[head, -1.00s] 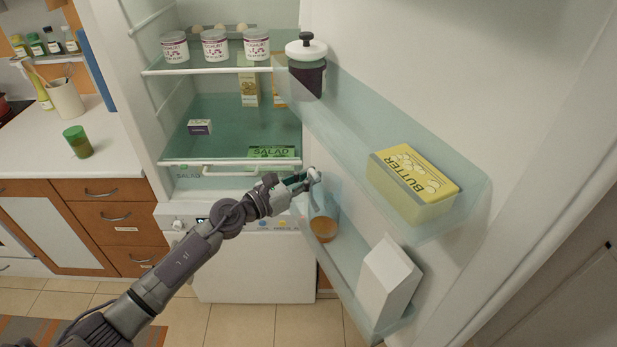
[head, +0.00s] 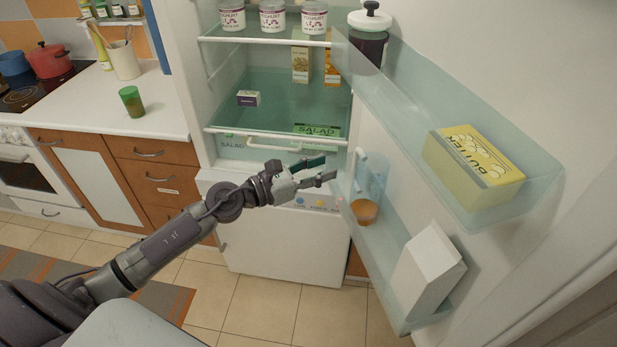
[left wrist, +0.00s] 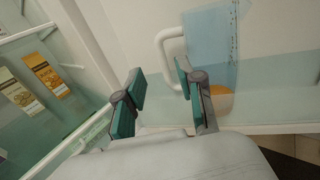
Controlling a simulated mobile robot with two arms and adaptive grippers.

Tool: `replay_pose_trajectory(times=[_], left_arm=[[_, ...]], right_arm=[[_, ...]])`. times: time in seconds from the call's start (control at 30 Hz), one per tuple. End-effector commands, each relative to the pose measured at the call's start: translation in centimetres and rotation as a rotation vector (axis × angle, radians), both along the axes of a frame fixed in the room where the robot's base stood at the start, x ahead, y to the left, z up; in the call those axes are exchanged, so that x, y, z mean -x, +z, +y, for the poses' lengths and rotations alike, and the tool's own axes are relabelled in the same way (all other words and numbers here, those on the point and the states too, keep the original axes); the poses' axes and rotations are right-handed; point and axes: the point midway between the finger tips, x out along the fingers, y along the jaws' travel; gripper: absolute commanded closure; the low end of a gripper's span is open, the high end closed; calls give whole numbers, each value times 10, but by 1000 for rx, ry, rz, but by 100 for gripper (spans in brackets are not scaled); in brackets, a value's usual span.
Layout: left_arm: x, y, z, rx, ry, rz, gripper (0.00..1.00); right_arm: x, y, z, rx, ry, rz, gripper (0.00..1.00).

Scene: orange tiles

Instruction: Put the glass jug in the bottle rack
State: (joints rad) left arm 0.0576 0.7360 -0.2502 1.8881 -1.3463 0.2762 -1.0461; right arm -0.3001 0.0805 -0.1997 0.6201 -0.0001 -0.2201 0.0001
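The glass jug (head: 372,190) is clear and bluish, with orange liquid at its bottom and a pale handle on its left. It stands in the bottle rack (head: 392,285), the lower clear shelf of the open fridge door. In the left wrist view the jug (left wrist: 212,50) is just beyond my fingers, with its handle at their far side. My left gripper (head: 328,170) is open and empty, to the left of the jug and apart from it. My right gripper is not in view.
A white carton (head: 428,275) stands in the same rack, nearer me. Butter (head: 472,170) and a dark jar (head: 369,45) are on the door shelf above. Fridge shelves stand behind my gripper.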

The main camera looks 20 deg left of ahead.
Motion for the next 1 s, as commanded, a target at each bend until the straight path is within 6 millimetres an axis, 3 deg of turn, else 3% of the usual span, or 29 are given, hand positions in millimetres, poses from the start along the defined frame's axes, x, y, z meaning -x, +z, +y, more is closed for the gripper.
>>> replay_pose_trajectory(times=[0.23, 0.53, 0.63, 0.67, 0.77, 0.83, 0.93, 1.0], left_arm=[[24, -2, 18, 0, 0, 1, 62], [26, 0, 20, 6, 2, 5, 62], [19, -20, 31, 92, 45, 77, 62], [16, -32, 37, 145, 72, 120, 62], [6, -96, 69, 410, 215, 325, 62], [9, -159, 93, 649, 353, 497, 62], [32, -256, 119, 987, 573, 720, 62], [62, -321, 129, 1202, 737, 848, 62]], right_arm=[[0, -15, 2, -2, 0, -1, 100], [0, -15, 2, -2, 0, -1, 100], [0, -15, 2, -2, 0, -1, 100], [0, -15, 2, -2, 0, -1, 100], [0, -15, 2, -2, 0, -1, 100], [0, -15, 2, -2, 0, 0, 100], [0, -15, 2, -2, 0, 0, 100], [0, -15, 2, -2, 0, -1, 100]])
